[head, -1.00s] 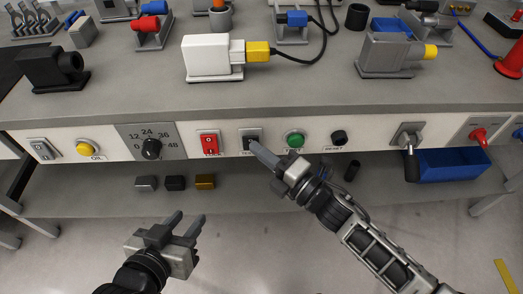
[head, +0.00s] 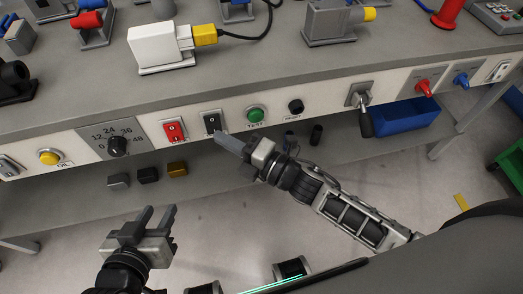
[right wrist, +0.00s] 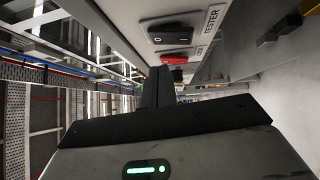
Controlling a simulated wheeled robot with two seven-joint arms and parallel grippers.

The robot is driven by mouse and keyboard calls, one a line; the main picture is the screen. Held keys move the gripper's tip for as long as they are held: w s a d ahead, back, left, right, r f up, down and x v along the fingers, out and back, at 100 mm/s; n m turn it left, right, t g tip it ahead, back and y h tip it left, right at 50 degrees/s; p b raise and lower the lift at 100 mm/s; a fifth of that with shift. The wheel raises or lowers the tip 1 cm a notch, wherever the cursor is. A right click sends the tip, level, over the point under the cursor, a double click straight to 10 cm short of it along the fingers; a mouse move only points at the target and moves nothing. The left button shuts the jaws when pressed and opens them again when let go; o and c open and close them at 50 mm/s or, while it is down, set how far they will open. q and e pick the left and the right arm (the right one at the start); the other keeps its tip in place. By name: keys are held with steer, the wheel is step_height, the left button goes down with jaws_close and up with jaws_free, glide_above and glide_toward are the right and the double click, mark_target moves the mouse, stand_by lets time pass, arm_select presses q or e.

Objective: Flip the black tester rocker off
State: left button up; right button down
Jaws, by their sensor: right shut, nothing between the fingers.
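The black tester rocker (head: 211,122) is set in the white front panel of the bench, between a red rocker (head: 173,130) and a green button (head: 255,114). In the right wrist view the rocker (right wrist: 172,36) shows marks at its two ends, with the label TESTER (right wrist: 211,22) beside it. My right gripper (head: 220,137) is shut and empty, its fingertips just below and right of the rocker; I cannot tell whether they touch it. Its closed fingers (right wrist: 157,86) also show in the right wrist view. My left gripper (head: 149,213) is open and empty, low and away from the panel.
A rotary dial (head: 117,146) and a yellow button (head: 49,157) lie left on the panel. Right are a black knob (head: 296,106), a lever (head: 365,121) and red and blue knobs. A lower shelf holds small blocks (head: 148,175).

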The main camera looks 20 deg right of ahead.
steer(key=r+v, duration=0.2)
steer(key=v, duration=0.8)
steer(key=shift+s, duration=0.3)
